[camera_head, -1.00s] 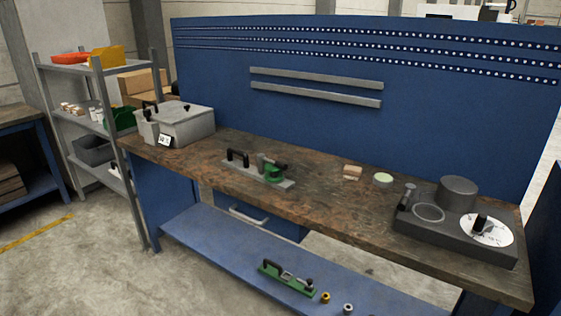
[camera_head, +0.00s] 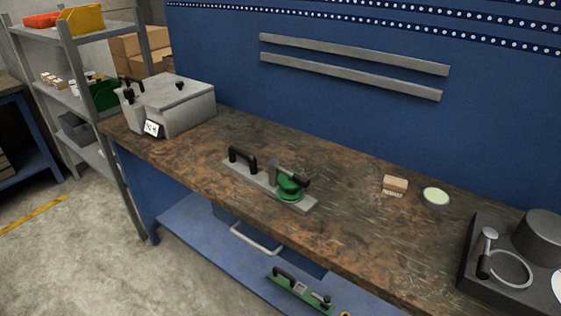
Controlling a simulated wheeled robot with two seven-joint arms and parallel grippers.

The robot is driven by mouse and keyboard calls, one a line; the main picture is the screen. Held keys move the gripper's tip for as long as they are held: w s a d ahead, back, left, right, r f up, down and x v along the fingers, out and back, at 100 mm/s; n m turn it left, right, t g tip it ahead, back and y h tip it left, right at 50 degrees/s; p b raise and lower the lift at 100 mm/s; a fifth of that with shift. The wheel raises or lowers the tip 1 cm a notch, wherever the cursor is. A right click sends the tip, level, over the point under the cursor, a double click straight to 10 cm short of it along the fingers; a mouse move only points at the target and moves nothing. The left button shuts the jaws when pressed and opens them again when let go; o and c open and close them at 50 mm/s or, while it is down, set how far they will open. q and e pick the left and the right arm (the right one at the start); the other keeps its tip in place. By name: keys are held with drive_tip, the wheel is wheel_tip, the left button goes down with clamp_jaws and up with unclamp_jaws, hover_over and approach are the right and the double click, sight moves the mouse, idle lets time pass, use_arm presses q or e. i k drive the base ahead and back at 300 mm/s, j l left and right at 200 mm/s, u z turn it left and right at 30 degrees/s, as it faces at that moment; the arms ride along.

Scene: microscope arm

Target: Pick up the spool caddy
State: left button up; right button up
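On the bench, a grey flat base (camera_head: 240,176) carries a black arched handle (camera_head: 243,156) at its left end and a green round part (camera_head: 291,187) with a dark lever at its right. On the lower blue shelf, a green base (camera_head: 297,292) carries a black handle and small fittings. Either could be the spool caddy; I cannot tell which. The lower part of the green one is near the bottom picture edge. Neither of my grippers is in view.
A grey lidded box (camera_head: 172,105) stands at the bench's left end. A wooden brush (camera_head: 394,186) and a round pale-green tin (camera_head: 436,196) lie right of the grey base. A dark device (camera_head: 480,262) fills the right end. Blue panel (camera_head: 330,115) stands behind.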

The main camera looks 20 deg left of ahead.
sight(250, 172)
drive_tip(key=i+j+z, duration=0.1)
drive_tip(key=j, duration=0.4)
drive_tip(key=i+j+z, duration=0.1)
drive_tip(key=j, duration=0.4)
drive_tip(key=i+j+z, duration=0.1)
drive_tip(key=j, duration=0.45)
drive_tip(key=i+j, duration=0.25)
drive_tip(key=j, duration=0.25)
drive_tip(key=i+j+z, duration=0.15)
drive_tip(key=j, duration=0.4)
drive_tip(key=k, duration=0.55)
